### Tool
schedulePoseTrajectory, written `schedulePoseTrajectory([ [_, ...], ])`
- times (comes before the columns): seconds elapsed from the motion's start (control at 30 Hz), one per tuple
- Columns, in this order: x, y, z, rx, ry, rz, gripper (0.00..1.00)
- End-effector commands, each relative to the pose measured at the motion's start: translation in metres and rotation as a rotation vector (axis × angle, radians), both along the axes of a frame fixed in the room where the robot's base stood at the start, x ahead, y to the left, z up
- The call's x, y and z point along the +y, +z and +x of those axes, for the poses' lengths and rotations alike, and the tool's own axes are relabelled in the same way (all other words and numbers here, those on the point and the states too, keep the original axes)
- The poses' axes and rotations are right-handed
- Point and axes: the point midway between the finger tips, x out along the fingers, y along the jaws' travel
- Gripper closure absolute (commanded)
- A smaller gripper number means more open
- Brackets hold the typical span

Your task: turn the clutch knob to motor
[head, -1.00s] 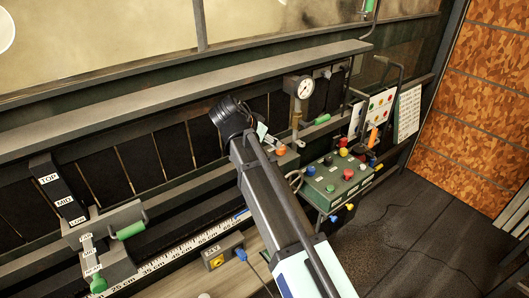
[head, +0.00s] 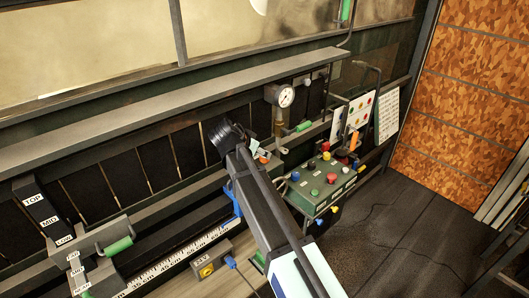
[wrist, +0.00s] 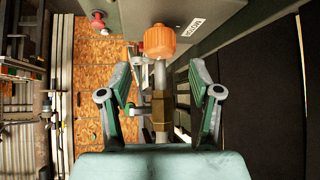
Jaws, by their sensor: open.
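An orange ribbed knob (wrist: 159,42) shows at the top centre of the wrist view, beside a grey panel with a small white label (wrist: 195,25) whose text I cannot read for certain. I cannot tell whether this is the clutch knob. A metal stem and a brass fitting (wrist: 160,108) lie below it in the picture. My gripper (wrist: 159,72) is open, its two fingers on either side of the stem in the picture. The knob appears beyond the fingertips, and nothing is clearly held. In the head view my arm hides most of this spot; a small orange part (head: 262,155) shows beside it.
A pressure gauge (head: 285,96) stands behind my arm. A green control box (head: 325,184) with several coloured buttons is to the right. Green-handled levers (head: 118,246) and a ruler (head: 180,256) are at left. Dark floor (head: 400,230) at right is open.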

Motion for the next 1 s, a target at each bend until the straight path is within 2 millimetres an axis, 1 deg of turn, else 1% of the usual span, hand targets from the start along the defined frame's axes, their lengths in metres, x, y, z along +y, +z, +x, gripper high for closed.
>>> schedulePoseTrajectory([
  [0.03, -0.004, -0.005, 0.007, 0.002, -0.001, -0.001, 0.36],
  [0.1, -0.009, -0.013, 0.014, 0.001, -0.002, 0.000, 0.36],
  [0.3, -0.017, -0.030, 0.027, 0.000, -0.001, 0.001, 0.36],
  [0.5, -0.020, -0.037, 0.032, 0.000, 0.000, 0.000, 0.36],
  [0.73, -0.020, -0.037, 0.032, 0.000, 0.001, 0.001, 0.36],
  [0.77, -0.020, -0.037, 0.032, 0.000, 0.001, 0.001, 0.44],
  [0.8, -0.020, -0.037, 0.032, 0.000, 0.001, 0.001, 0.58],
  [0.87, -0.020, -0.037, 0.032, 0.000, 0.000, 0.000, 0.79],
  [0.9, -0.020, -0.037, 0.032, 0.000, 0.000, 0.000, 0.93],
  [0.93, -0.020, -0.037, 0.032, 0.000, 0.000, 0.000, 0.97],
  [1.0, -0.020, -0.037, 0.032, 0.000, 0.000, 0.000, 0.97],
])
